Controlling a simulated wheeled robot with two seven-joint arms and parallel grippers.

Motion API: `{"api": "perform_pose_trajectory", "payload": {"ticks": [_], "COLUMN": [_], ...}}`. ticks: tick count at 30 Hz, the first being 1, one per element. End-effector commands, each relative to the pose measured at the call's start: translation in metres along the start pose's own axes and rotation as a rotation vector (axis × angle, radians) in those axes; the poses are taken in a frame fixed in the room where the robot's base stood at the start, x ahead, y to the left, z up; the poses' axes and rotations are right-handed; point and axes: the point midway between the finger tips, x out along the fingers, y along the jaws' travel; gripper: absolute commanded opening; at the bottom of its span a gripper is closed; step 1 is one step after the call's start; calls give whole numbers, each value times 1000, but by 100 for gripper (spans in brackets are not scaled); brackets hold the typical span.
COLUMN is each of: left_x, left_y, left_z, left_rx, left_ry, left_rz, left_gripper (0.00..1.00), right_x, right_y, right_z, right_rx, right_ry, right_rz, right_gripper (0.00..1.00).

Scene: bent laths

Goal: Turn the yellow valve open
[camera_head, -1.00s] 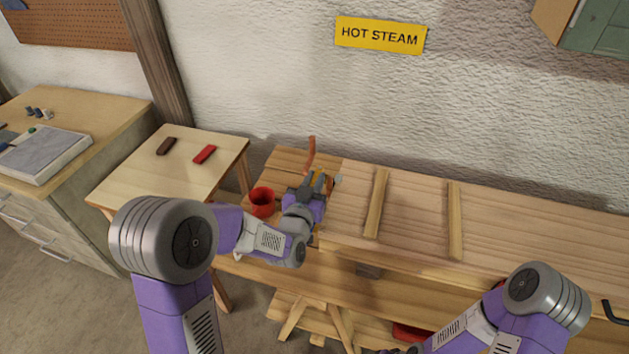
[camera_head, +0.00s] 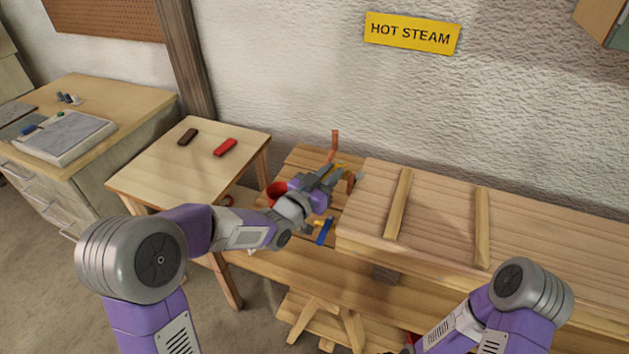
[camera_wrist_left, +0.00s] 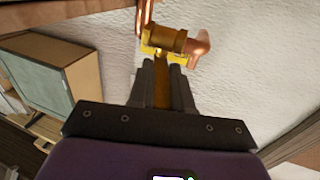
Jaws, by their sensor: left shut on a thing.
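The yellow valve shows in the left wrist view as a brass body (camera_wrist_left: 168,39) with a yellow lever (camera_wrist_left: 162,88) running down from it between my fingers. Copper pipe (camera_wrist_left: 200,46) joins the body. My left gripper (camera_wrist_left: 165,82) is shut on this lever, with a finger on either side. In the head view my left gripper (camera_head: 338,177) is at the copper pipe (camera_head: 335,146) at the back of the bench, and hides most of the valve. Only small yellow bits show there. My right arm shows at the lower right; its gripper is out of sight.
A red cup (camera_head: 276,189) stands close beside my left wrist, partly hidden. A blue handle (camera_head: 325,232) is just below it. A raised wooden board with two battens (camera_head: 398,204) lies to the right. A small table (camera_head: 165,175) stands left. A "HOT STEAM" sign (camera_head: 411,34) is on the wall.

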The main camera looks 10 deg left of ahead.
Motion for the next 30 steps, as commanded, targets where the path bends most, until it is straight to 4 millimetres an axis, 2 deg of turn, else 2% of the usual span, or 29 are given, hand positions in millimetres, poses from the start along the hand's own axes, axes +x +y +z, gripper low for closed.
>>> {"api": "perform_pose_trajectory", "payload": {"ticks": [9, 21, 22, 24, 26, 30], "left_x": [3, 2, 2, 2, 2, 2], "left_y": [-2, -3, -3, -3, -3, -4], "left_z": [-3, -3, -3, -2, -2, -1], "left_rx": [6, 6, 6, 5, 5, 5], "left_ry": [4, 2, 2, 1, 0, -1], "left_rz": [118, 128, 128, 128, 128, 127], "left_gripper": [0, 0, 24, 34, 44, 45], "right_x": [2, 2, 2, 2, 2, 3], "right_y": [1, 1, 1, 1, 1, 1], "right_z": [0, 0, 0, 0, 0, 0], "right_rx": [0, 0, 0, 0, 0, 0], "right_ry": [0, 0, 0, 0, 0, 0], "right_rz": [0, 0, 0, 0, 0, 0], "right_gripper": [45, 45, 45, 45, 45, 45]}}
